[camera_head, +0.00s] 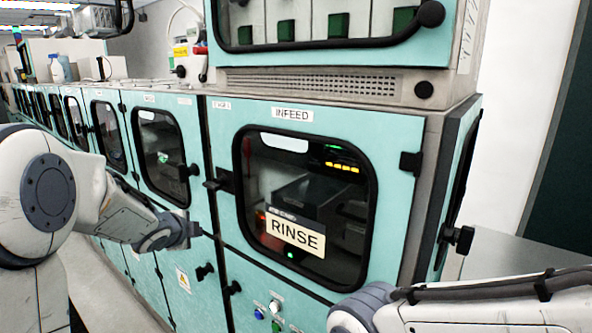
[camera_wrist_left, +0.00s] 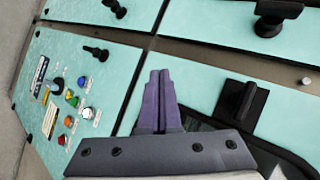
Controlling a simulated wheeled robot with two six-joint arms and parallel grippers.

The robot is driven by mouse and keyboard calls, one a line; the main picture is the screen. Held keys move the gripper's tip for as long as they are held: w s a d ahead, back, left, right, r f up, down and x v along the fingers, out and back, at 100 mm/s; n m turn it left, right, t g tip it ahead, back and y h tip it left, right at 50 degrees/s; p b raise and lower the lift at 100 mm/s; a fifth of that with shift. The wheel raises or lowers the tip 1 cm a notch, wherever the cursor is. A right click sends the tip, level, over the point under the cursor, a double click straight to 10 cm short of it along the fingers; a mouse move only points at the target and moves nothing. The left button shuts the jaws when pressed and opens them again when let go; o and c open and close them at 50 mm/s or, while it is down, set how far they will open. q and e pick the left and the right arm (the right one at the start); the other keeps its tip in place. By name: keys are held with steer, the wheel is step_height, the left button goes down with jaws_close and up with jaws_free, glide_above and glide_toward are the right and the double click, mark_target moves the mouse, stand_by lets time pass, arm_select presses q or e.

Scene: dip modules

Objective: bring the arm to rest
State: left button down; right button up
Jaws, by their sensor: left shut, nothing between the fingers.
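My left arm (camera_head: 120,215) comes in from the left in the head view and reaches toward the teal machine fronts. Its gripper (camera_head: 194,230) is in front of the seam beside the INFEED door (camera_head: 228,140). In the left wrist view the two purple fingers (camera_wrist_left: 159,80) are pressed together with nothing between them. Black latches and knobs show beyond the fingers, apart from them in the picture. My right arm (camera_head: 480,305) shows at the lower right in the head view, and its gripper is out of view.
The INFEED door has a dark window with a RINSE label (camera_head: 295,234) and a black latch (camera_head: 218,184). A side knob (camera_head: 459,238) sticks out at the right. Buttons (camera_head: 272,309) are below; a button panel (camera_wrist_left: 70,105) shows in the wrist view. Free floor (camera_head: 110,285) lies at the left.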

arm_select(q)
steer(key=s+d+f+n+g, duration=0.2)
steer(key=s+f+n+g, duration=0.15)
steer(key=s+n, duration=0.4)
steer(key=s+d+f+n+g, duration=0.2)
steer(key=s+f+n, duration=0.25)
steer(key=s, duration=0.55)
steer(key=s+d+f+n+g, duration=0.3)
steer(key=s+f+n, duration=0.15)
steer(key=s, duration=0.45)
steer(key=s+d+r+m+g, duration=0.1)
steer(key=s+d+r+m, duration=0.2)
steer(key=s+d, duration=0.3)
steer(key=s+d+r+m+g, duration=0.1)
steer(key=s+d+r+m, duration=0.2)
steer(key=s+d, duration=0.3)
steer(key=shift+s+d+m+h, duration=0.35)
steer(key=shift+d+m+h, duration=0.1)
steer(key=shift+d, duration=0.1)
steer(key=shift+g, duration=0.25)
